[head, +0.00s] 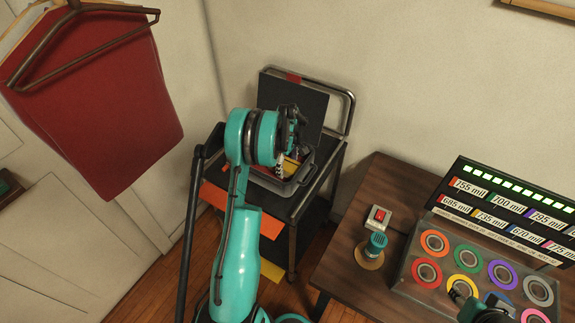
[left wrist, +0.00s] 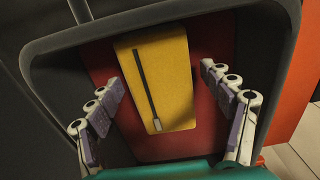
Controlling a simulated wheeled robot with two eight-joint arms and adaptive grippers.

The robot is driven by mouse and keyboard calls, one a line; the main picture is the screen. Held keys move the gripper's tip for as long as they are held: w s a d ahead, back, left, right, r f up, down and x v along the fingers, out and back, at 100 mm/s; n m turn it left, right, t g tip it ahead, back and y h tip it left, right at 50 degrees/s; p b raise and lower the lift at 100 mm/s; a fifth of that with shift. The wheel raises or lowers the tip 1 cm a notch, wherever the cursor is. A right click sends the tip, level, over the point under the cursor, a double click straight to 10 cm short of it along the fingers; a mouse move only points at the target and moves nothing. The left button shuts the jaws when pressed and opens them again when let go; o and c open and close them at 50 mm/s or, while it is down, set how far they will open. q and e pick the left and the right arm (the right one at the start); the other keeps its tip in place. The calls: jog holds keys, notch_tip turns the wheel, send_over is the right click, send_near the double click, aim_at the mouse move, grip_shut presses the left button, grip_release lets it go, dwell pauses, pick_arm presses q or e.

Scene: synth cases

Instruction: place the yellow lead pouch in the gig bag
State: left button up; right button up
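The yellow lead pouch (left wrist: 158,75), with a dark zip line along it, lies on a red surface inside an open, dark grey-rimmed case (left wrist: 40,85), which seems to be the gig bag. In the head view the case (head: 268,183) sits on the cart, and a bit of yellow pouch (head: 289,169) shows past my arm. My left gripper (left wrist: 162,76) is open above the pouch, one finger on each side, with visible gaps and nothing held. A dark part that looks like my right gripper (head: 490,312) is cut off at the bottom right; its fingers are unclear.
The dark cart (head: 340,160) has a raised back panel and orange and yellow sheets at its side. A red garment (head: 105,110) hangs at left.

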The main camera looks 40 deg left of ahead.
aim_at(287, 164)
pick_arm(q)
jog(key=shift+r, duration=0.1)
notch_tip(287, 164, up, 11)
jog(key=p, duration=0.4)
jog(key=s+d+r+m+t, duration=0.1)
jog(key=s+d+r+m, duration=0.25)
jog(key=d+r, duration=0.45)
jog(key=s+d+r+m+t, duration=0.2)
jog(key=s+d+r+m, duration=0.1)
jog(key=d+r+m, duration=0.3)
jog(key=s+d+r+m+t, duration=0.1)
jog(key=s+d+m+t, duration=0.3)
jog(key=s+d+m, duration=0.5)
jog(key=s+d, duration=0.5)
jog(key=s, duration=0.1)
jog(key=shift+s+d+r+m, duration=0.2)
jog(key=shift+s+r+m, duration=0.05)
jog(key=shift+s+m, duration=0.15)
